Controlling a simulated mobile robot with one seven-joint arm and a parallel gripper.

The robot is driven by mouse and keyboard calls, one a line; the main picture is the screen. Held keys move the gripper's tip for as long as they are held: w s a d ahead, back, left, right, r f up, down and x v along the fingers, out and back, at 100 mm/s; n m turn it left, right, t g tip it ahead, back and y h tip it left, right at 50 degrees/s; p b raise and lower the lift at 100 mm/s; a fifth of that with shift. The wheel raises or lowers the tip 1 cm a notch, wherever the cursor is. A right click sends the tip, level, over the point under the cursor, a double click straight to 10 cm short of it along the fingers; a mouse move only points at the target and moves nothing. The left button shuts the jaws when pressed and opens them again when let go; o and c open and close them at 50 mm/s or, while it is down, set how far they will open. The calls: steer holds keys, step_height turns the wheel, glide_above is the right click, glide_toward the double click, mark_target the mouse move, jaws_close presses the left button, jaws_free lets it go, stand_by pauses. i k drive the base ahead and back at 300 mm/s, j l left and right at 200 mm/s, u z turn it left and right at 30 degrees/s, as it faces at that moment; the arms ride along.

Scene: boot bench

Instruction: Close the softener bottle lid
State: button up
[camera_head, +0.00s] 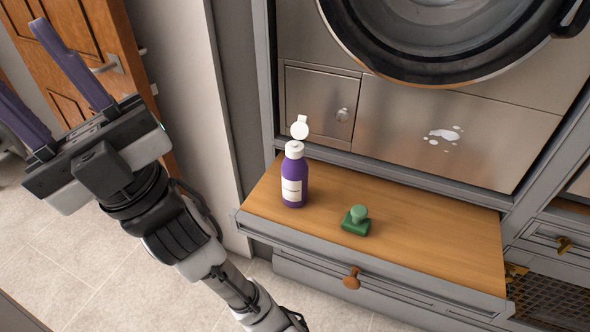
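The softener bottle (295,178) is purple with a white label and a white neck. It stands upright near the left end of a wooden pull-out shelf. Its white flip lid (299,127) is open and stands up above the neck. My gripper (42,62) is at the upper left, well away from the bottle. Its two purple fingers point up and left and are spread apart, with nothing between them.
A green stamp-like object (356,221) sits right of the bottle on the shelf (430,235). A front-loading washer (400,110) with white splashes stands behind. A wooden door (85,35) is at the left. The shelf's right half is clear.

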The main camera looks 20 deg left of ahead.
mark_target(300, 130)
steer(key=l, duration=0.55)
steer(key=l+u, duration=0.15)
steer(key=l, duration=0.4)
steer(key=i, duration=0.45)
